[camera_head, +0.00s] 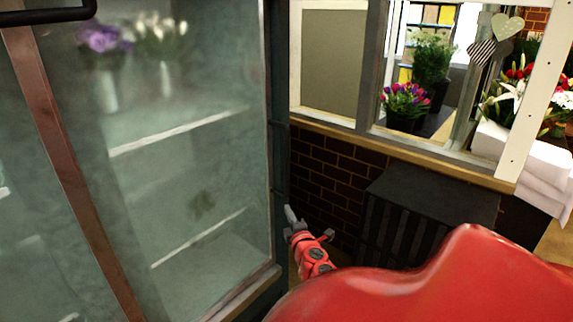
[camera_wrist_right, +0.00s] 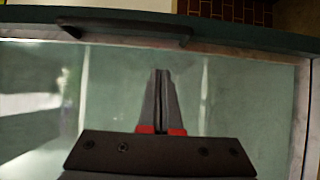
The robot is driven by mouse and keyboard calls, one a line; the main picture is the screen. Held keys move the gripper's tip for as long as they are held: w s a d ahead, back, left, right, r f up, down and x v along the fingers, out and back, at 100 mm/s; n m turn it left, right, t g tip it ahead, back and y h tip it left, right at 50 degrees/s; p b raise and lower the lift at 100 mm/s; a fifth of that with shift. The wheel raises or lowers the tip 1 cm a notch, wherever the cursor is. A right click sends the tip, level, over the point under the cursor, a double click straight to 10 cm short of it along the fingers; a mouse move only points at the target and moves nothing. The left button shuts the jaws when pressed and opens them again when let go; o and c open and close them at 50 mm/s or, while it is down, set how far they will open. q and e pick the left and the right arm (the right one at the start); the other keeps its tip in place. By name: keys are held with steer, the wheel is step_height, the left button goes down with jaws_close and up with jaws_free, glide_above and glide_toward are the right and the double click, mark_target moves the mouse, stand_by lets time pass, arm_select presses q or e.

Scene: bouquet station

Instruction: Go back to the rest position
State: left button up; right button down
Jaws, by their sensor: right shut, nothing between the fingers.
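My right gripper (camera_head: 291,217) is shut and empty, low beside the right edge of a glass-fronted cabinet (camera_head: 277,150) in the head view. The right wrist view shows its two dark fingers (camera_wrist_right: 161,75) pressed together, with the cabinet's glass behind them. I cannot tell whether the fingertips touch the glass or frame. A dark handle (camera_wrist_right: 125,28) runs along the cabinet's frame in the right wrist view. My left gripper is not in view.
Flowers in vases (camera_head: 107,90) stand behind the cabinet glass. A dark slatted box (camera_head: 425,205) stands against the brick wall (camera_head: 335,165) at the right. Above it is a window ledge (camera_head: 420,147), with potted flowers (camera_head: 405,107) beyond the window.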

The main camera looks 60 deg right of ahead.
steer(key=shift+s+a, duration=0.15)
steer(key=shift+s, duration=0.05)
